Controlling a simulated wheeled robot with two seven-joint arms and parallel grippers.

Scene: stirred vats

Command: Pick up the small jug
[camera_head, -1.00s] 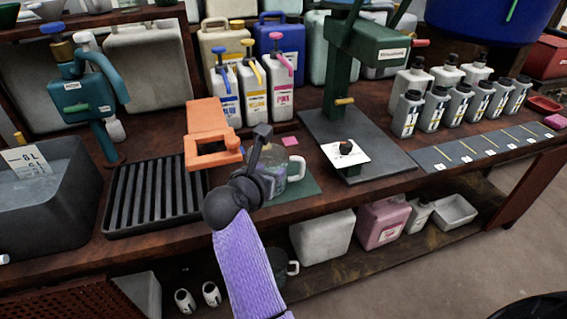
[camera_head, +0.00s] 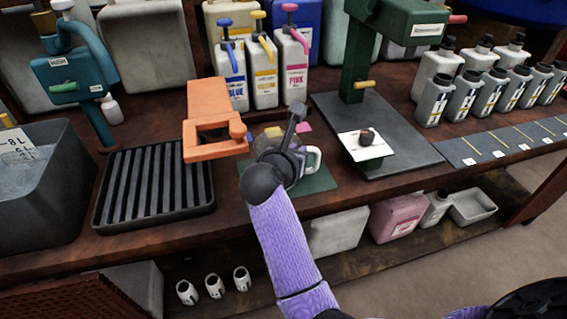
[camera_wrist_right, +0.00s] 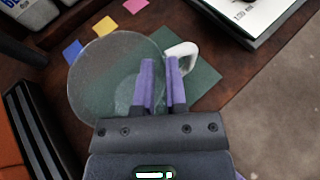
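The small jug (camera_wrist_right: 105,75) is clear glass with a white handle (camera_wrist_right: 183,56). It stands on a green mat (camera_wrist_right: 200,80) on the bench. In the head view its handle (camera_head: 314,160) shows to the right of my right gripper (camera_head: 288,142), which hides much of the glass. In the right wrist view my right gripper (camera_wrist_right: 160,75) has its two purple fingers a little apart. They overlap the jug's handle-side edge, one in front of the glass and one between glass and handle. I cannot tell whether they touch it. My left gripper is not in view.
An orange stand (camera_head: 208,115) and a black slatted tray (camera_head: 150,188) lie left of the jug. Pump bottles (camera_head: 264,72) stand behind. A green press (camera_head: 390,40) on a dark base plate is to the right. Coloured notes (camera_wrist_right: 105,25) lie near the jug.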

